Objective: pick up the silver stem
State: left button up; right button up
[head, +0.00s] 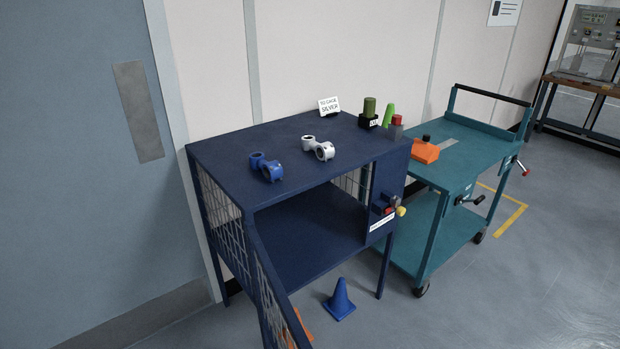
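The silver stem (320,147) lies on top of the dark blue cabinet (230,150), near the middle. It looks like two short ring-shaped clamps joined together, pale silver. A blue stem (266,166) of the same shape lies to its left on the same top. A small white card reading "SILVER" (329,106) stands at the cabinet's back edge behind the silver stem. Neither of my grippers shows in the head view.
A green cylinder on a black block (369,112), a green cone (388,116) and a grey-and-red block (395,127) stand at the cabinet's back right. A teal cart (470,150) with an orange box (425,151) is right. A mesh door (266,295) hangs open in front; a blue cone (340,300) is on the floor.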

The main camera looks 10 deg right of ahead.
aim_at(324, 150)
jog(key=i+j+z, duration=0.15)
jog(key=z, duration=0.25)
jog(key=i+j+z, duration=0.1)
jog(key=j+z, duration=0.15)
jog(key=z, duration=0.15)
jog(key=i+j+z, duration=0.1)
jog(key=j, duration=0.4)
jog(key=i+j+z, duration=0.1)
jog(key=j, duration=0.4)
jog(key=i+j+z, duration=0.15)
jog(key=j, duration=0.4)
jog(key=i+j+z, duration=0.1)
jog(key=j, duration=0.4)
